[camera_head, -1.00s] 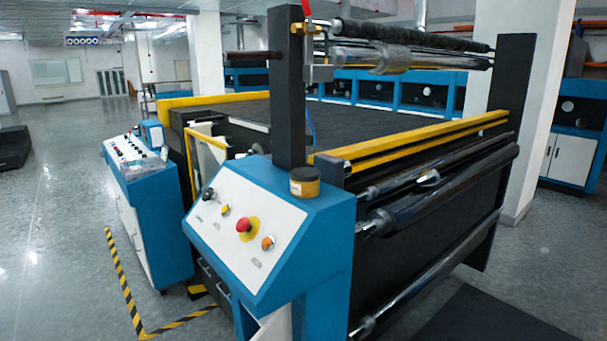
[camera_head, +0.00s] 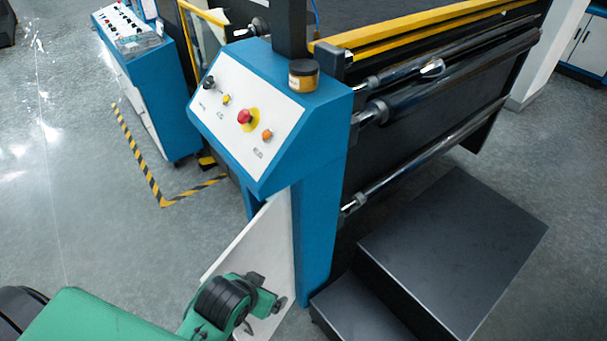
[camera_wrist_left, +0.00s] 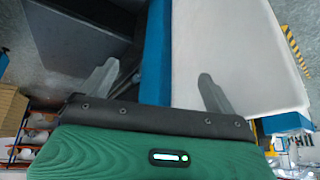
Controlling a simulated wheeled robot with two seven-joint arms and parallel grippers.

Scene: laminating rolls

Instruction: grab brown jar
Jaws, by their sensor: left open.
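The brown jar (camera_head: 303,75) is a small amber jar with a dark lid. It stands upright on the flat top of the blue control console (camera_head: 322,95), beside a dark post. My left gripper (camera_head: 266,292) is low in front of the console, well below and apart from the jar. In the left wrist view its two fingers (camera_wrist_left: 153,82) are spread apart with nothing between them. The jar does not show in that view. My right gripper is not in view.
The console's sloped white panel (camera_head: 245,118) carries a red button (camera_head: 244,117) and several knobs. Metal rollers (camera_head: 440,100) and a yellow rail (camera_head: 420,32) run right of the jar. A dark step (camera_head: 450,255) stands at lower right. Open floor (camera_head: 70,200) lies left.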

